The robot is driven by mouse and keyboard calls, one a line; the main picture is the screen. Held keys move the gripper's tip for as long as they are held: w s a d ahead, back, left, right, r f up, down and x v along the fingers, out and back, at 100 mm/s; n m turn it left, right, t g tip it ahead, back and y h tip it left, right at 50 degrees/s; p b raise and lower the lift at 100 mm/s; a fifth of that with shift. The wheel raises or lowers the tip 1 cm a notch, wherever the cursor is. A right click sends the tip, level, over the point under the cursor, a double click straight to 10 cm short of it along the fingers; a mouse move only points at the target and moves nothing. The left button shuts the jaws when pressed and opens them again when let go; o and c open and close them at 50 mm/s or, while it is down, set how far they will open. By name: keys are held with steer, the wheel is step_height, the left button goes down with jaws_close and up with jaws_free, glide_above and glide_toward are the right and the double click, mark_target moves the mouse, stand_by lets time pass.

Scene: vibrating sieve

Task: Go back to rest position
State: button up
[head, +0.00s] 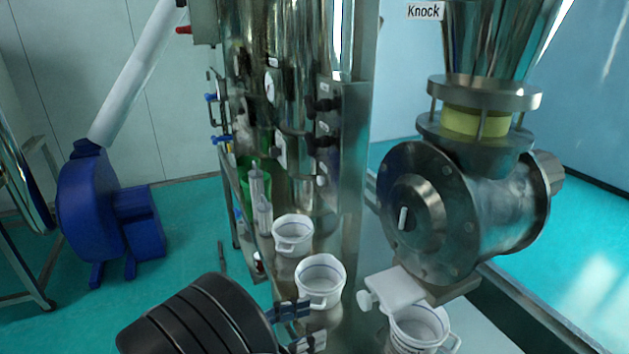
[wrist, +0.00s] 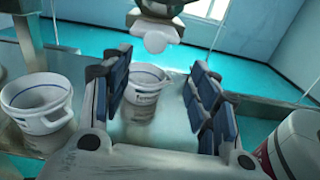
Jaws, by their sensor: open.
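My gripper (head: 299,325) is open at the lower middle of the head view, with my black arm link behind it to the left. In the wrist view my gripper (wrist: 158,95) shows both blue-padded fingers spread wide, with nothing held. A white bucket (wrist: 143,100) appears beyond and between the fingers. In the head view this bucket (head: 422,332) stands under the white spout (head: 395,288), to the right of the fingers and apart from them. Its lower part is cut off by the head frame's edge.
Two more white buckets (head: 320,281) (head: 292,236) stand by the steel column. One also shows at left in the wrist view (wrist: 38,122). The steel valve housing (head: 450,212) is at right. A blue blower (head: 105,215) stands at left on open teal floor.

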steer(key=s+d+r+m+g+y+b, duration=0.1)
steer(key=s+d+m+g+y, duration=0.15)
steer(key=d, duration=0.25)
steer(key=s+d+m+g+y+b, duration=0.1)
steer(key=s+d+m+g+b, duration=0.15)
steer(key=d, duration=0.25)
steer(key=s+d+r+m+g+y, duration=0.1)
steer(key=d+m+g+y, duration=0.1)
steer(key=d+m, duration=0.2)
steer(key=s+d+f+m+t+y+b, duration=0.1)
steer(key=s+m+t+y+b, duration=0.1)
steer(key=s+m+y, duration=0.3)
steer(key=s+d+f+m+t+y+b, duration=0.2)
steer(key=s+m+t+y+b, duration=0.1)
steer(key=s+m, duration=0.4)
steer(key=m+y+b, duration=0.1)
steer(key=y, duration=0.1)
steer(key=shift+y+b, duration=0.35)
